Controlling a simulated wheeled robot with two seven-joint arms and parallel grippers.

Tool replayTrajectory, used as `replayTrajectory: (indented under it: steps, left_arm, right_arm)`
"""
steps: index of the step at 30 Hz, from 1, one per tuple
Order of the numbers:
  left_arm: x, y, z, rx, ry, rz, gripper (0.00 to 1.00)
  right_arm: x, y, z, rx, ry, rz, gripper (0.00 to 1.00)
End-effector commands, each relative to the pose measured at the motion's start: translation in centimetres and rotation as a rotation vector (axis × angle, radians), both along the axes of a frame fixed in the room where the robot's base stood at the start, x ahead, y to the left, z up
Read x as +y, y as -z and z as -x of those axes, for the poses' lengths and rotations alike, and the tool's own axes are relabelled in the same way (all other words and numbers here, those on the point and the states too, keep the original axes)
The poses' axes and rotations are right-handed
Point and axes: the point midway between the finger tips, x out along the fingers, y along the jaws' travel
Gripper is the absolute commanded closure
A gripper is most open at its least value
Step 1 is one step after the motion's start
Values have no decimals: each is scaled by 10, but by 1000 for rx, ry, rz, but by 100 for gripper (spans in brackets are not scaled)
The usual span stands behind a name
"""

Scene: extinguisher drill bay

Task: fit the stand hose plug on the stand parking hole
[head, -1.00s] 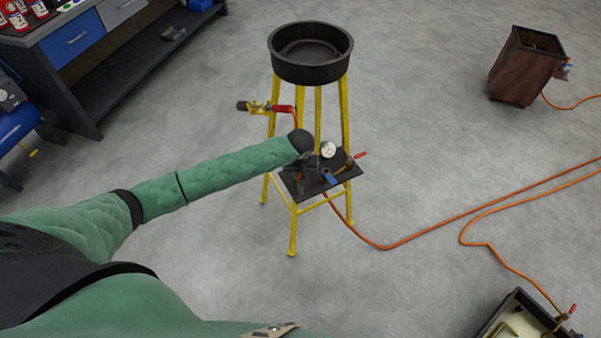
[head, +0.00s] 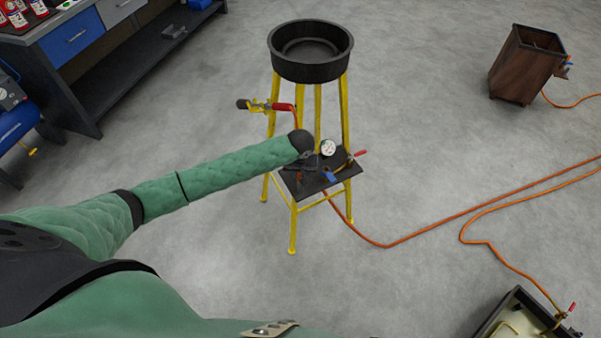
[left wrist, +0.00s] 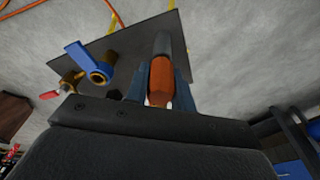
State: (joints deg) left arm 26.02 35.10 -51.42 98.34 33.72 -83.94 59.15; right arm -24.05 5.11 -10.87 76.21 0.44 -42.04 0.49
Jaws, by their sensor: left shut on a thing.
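My left gripper (head: 304,168) is at the left part of the stand's dark shelf (head: 330,181), and the arm's end partly hides it. In the left wrist view its fingers (left wrist: 160,88) are shut on the stand hose plug (left wrist: 160,78), an orange-red body with a grey end. The grey end points toward the dark shelf plate (left wrist: 130,40); I cannot tell whether it touches. A blue valve with a brass opening (left wrist: 97,77) is to the left of the plug. I cannot make out the parking hole for certain. My right gripper is not in view.
The yellow stand (head: 345,110) carries a black pan (head: 310,72) on top. A red-handled valve (head: 265,105) sticks out left. A white gauge (head: 328,148) stands on the shelf. An orange hose (head: 385,246) runs right across the floor. A workbench (head: 85,75) stands at the back left.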

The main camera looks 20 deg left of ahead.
Motion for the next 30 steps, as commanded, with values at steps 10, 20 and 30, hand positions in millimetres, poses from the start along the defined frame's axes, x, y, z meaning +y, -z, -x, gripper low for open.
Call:
replayTrajectory:
  steps: [10, 20, 30]
  left_arm:
    - [0, 5, 0, 0, 0, 0, 99]
    - [0, 7, 0, 0, 0, 0, 99]
    - [0, 7, 0, 0, 0, 0, 50]
  right_arm:
    - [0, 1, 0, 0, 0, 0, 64]
    - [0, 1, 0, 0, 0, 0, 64]
    - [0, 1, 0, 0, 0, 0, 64]
